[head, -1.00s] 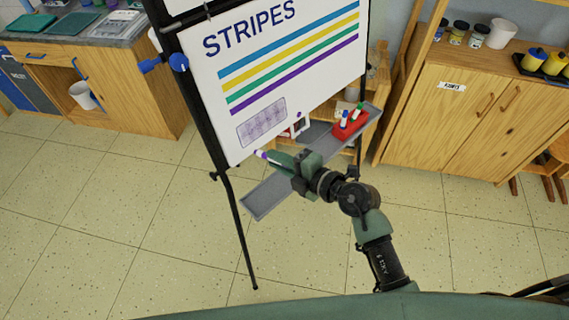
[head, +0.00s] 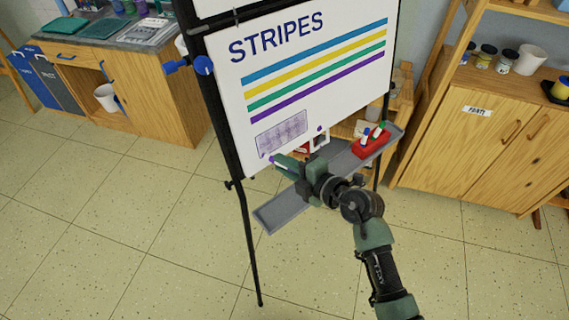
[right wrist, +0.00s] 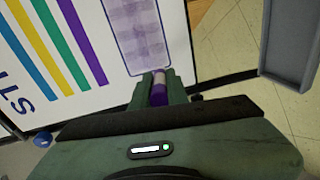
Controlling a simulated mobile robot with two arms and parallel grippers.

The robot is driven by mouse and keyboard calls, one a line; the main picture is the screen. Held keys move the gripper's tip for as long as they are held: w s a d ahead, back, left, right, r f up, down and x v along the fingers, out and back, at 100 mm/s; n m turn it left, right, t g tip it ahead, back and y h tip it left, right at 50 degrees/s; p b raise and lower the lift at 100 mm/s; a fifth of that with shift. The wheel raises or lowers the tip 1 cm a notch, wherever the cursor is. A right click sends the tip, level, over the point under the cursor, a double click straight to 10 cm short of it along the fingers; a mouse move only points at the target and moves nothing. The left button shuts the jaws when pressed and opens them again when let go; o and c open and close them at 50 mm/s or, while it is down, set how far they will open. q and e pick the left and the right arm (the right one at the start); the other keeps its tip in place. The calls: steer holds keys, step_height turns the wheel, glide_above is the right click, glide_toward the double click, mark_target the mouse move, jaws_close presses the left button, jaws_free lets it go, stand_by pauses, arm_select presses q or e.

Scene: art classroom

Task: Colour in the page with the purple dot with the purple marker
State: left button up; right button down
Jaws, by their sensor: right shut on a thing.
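The white board (head: 240,110) on the easel reads STRIPES above blue, yellow, green and purple stripes. Below them is an outlined box (head: 282,132) with pale purple hatching, also in the right wrist view (right wrist: 131,25). A small purple dot (head: 320,129) shows just right of the box. My right gripper (head: 288,165) is shut on the purple marker (right wrist: 158,92), just below the box at the board's lower edge. The marker points toward the board; I cannot tell whether its tip touches. My left gripper is out of view.
A grey easel tray (head: 280,208) runs under the board, close to my right gripper. A red holder (head: 371,146) with other markers stands on its right end. A wooden cabinet (head: 470,140) stands to the right; the floor in front is clear.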

steer(key=shift+w+a+f, duration=0.1)
steer(key=shift+w+a, duration=0.3)
steer(key=shift+w, duration=0.15)
stand_by(0.4)
steer(key=shift+d, duration=0.15)
steer(key=shift+w+d+p, duration=0.35)
steer(key=shift+w+d, duration=0.15)
steer(key=shift+d, duration=0.1)
steer(key=shift+w+d, duration=0.6)
steer(key=shift+d, duration=0.05)
steer(key=shift+w+d, duration=0.6)
steer(key=shift+d, duration=0.2)
steer(key=shift+w+d, duration=0.45)
steer(key=shift+d, duration=0.25)
